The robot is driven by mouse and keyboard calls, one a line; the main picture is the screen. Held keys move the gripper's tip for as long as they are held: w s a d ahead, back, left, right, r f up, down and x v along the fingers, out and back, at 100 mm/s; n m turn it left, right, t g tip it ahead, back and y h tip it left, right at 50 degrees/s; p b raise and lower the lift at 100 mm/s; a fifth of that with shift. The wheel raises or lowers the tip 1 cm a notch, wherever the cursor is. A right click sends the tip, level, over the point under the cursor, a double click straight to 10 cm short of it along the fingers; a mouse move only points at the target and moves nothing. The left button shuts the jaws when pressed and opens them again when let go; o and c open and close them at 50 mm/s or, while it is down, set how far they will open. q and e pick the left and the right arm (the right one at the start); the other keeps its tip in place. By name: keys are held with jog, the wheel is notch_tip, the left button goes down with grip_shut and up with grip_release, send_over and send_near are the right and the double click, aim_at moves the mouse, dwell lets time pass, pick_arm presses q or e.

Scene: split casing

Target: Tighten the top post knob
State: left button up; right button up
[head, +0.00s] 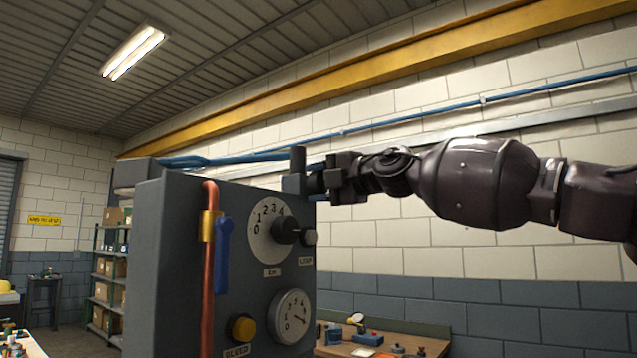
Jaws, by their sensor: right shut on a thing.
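The grey casing (170,270) stands in the left middle of the head view. On its top right corner is a dark upright post (298,160) with a blue-grey block (293,184) at its foot. My right gripper (322,182) comes in from the right and is shut at the right side of this post. The top post knob appears to be the small dark part between its jaws; it is mostly hidden by them. My left gripper is not in view.
A workbench (430,345) stands behind at right. Shelves (107,270) stand at left.

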dwell(0.3)
jog(key=o, duration=0.9)
jog(key=shift+d, duration=0.1)
